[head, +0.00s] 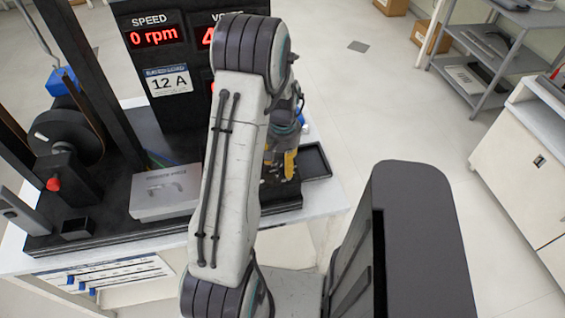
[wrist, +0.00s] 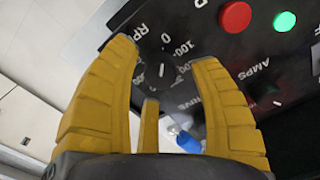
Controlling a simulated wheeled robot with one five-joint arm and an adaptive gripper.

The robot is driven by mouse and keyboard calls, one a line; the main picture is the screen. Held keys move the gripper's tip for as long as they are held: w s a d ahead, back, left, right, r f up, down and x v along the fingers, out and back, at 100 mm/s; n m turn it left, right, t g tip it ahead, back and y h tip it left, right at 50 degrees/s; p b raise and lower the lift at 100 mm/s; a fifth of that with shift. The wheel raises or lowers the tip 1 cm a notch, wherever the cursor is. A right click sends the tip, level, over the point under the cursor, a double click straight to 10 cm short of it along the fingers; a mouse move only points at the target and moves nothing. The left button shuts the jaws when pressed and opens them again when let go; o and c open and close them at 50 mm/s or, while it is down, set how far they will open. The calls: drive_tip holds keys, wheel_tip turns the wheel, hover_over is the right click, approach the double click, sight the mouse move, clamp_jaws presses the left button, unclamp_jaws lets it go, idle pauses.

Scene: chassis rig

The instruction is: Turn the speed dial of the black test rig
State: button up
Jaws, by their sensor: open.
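The black test rig (head: 185,120) stands on a white-topped bench in the head view, its SPEED display (head: 157,36) reading 0 rpm. In the wrist view its black panel (wrist: 225,55) is tilted. A dark round dial (wrist: 160,70) with a short white pointer mark sits there, by lettering starting "RP" and marks 0 and 100. My gripper (wrist: 155,47) is open, its yellow fingers on either side of the dial; I cannot tell whether they touch it. In the head view the yellow fingers (head: 290,163) show beside my arm, which hides the dial.
A red button (wrist: 235,16), a green button (wrist: 285,21) and a second dark knob (wrist: 264,88) near "AMPS" are on the panel. A grey box (head: 165,193) and a red knob (head: 53,184) are on the rig's left. A black tray (head: 314,161) lies right of the fingers.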

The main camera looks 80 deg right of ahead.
drive_tip(key=shift+f, duration=0.6)
drive_tip(key=shift+c, duration=0.4)
clamp_jaws()
